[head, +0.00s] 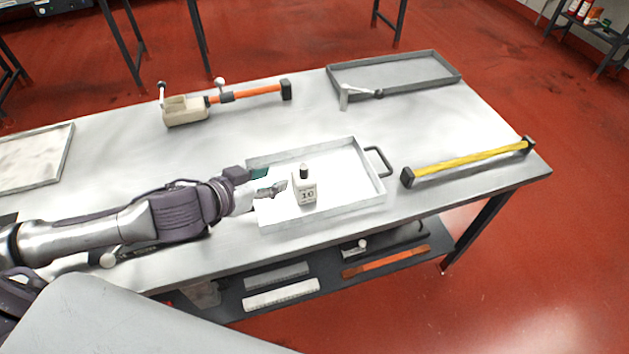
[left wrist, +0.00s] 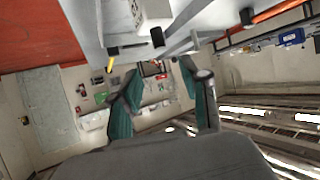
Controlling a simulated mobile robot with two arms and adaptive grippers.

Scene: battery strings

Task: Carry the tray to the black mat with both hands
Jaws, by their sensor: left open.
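The white shallow tray (head: 350,208) lies on the metal table, with a dark handle (head: 379,161) on its right side. A white block marked 10 (head: 306,190) with a black knob stands in it. My left gripper (head: 268,182) is open at the tray's left side, close to the block, and covers that side, so its left handle is hidden. In the left wrist view my open fingers (left wrist: 160,68) have nothing between them, and the white block (left wrist: 152,12) shows beyond. My right gripper is out of view. I cannot make out a black mat.
A yellow bar (head: 468,160) lies right of the tray. Behind are a grey-rimmed tray (head: 430,82) and a beige box (head: 186,111) with an orange bar (head: 255,91). Another tray (head: 35,157) is at left. A lower shelf (head: 330,284) holds bars. Bare tabletop separates these.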

